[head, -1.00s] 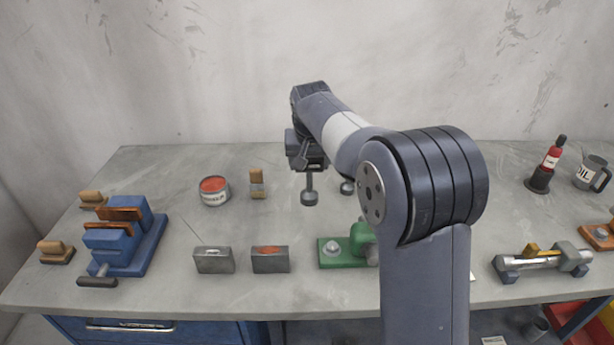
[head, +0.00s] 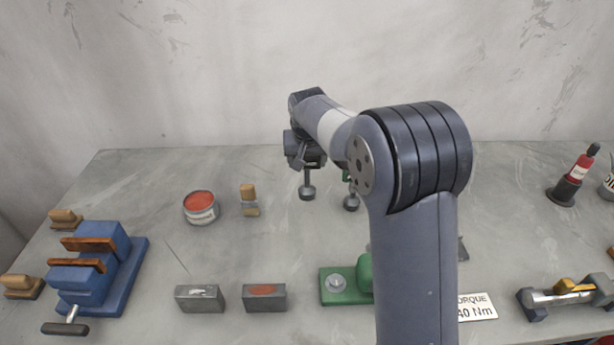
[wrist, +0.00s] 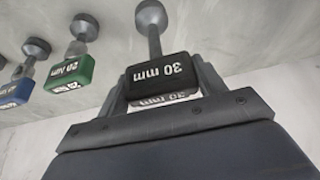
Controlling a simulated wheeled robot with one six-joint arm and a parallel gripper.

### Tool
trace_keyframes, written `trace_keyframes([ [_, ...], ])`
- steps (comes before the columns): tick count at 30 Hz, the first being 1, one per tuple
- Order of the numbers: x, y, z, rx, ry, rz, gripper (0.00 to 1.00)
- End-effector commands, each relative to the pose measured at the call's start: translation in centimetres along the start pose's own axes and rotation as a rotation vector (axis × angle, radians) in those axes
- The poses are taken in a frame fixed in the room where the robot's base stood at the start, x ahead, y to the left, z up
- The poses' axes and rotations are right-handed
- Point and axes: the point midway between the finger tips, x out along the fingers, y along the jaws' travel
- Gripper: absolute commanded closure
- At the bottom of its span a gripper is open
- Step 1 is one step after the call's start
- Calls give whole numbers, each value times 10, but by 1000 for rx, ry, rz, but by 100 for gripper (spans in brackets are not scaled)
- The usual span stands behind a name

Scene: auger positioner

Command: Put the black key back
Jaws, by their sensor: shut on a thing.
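In the wrist view the black key (wrist: 162,73) has a block head marked "30 mm", a grey stem and a round grey end. My gripper (wrist: 163,88) is shut on the black head, one finger on each side. In the head view my gripper (head: 306,162) is over the back middle of the bench, and the key's stem and round end (head: 308,192) hang below it. A green key marked "20 Nm" (wrist: 70,72) and a blue key (wrist: 18,92) are beside it in the wrist view. The black key's resting place cannot be made out.
On the bench are a blue vise (head: 95,275), a red-topped tin (head: 201,208), a brush (head: 249,200), two metal blocks (head: 200,298), a green fixture (head: 345,290) and a torque card (head: 477,306). My arm hides part of the bench's middle right.

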Motion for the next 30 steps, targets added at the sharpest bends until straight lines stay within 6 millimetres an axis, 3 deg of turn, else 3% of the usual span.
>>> trace_keyframes([
  [12, 40, 0, 16, 0, 2, 0, 76],
  [23, 44, 0, 18, 0, 4, -1, 76],
  [24, 46, 0, 19, 0, 1, 0, 34],
  [30, 45, 0, 18, 0, 1, 0, 18],
])
